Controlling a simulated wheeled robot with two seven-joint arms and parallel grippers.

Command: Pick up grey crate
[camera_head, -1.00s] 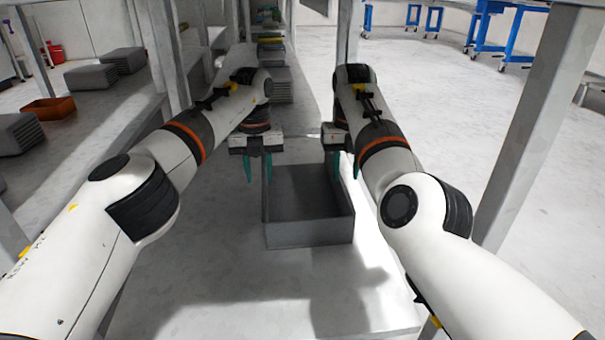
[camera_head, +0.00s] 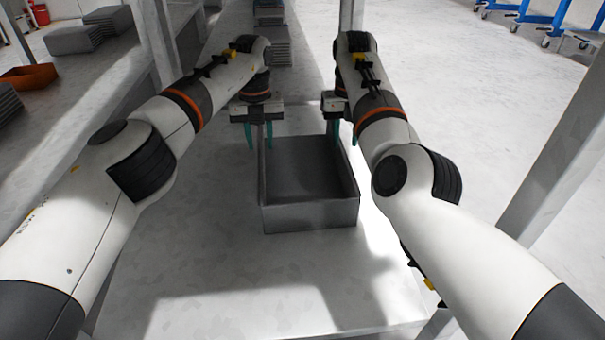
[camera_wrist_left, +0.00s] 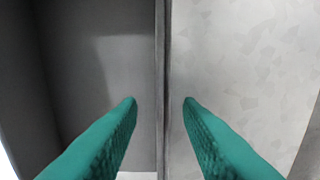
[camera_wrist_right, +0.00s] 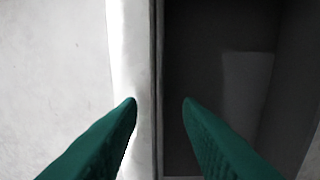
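The grey crate (camera_head: 310,218) is an open, empty rectangular box standing on the light grey table. My left gripper (camera_head: 258,146) is open at its left wall. In the left wrist view the green fingers (camera_wrist_left: 160,100) lie either side of that wall's rim (camera_wrist_left: 162,60), apart from it. My right gripper (camera_head: 345,140) is open at the right wall, partly hidden by my right arm in the head view. In the right wrist view its fingers (camera_wrist_right: 160,100) straddle the right rim (camera_wrist_right: 156,60), with a gap on each side.
The light table top (camera_head: 200,290) is clear in front of the crate. Stacked grey trays (camera_head: 75,40) and an orange bin (camera_head: 28,76) stand on a bench at left. A grey post (camera_head: 560,150) rises at right, and blue trolleys (camera_head: 540,18) stand far back.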

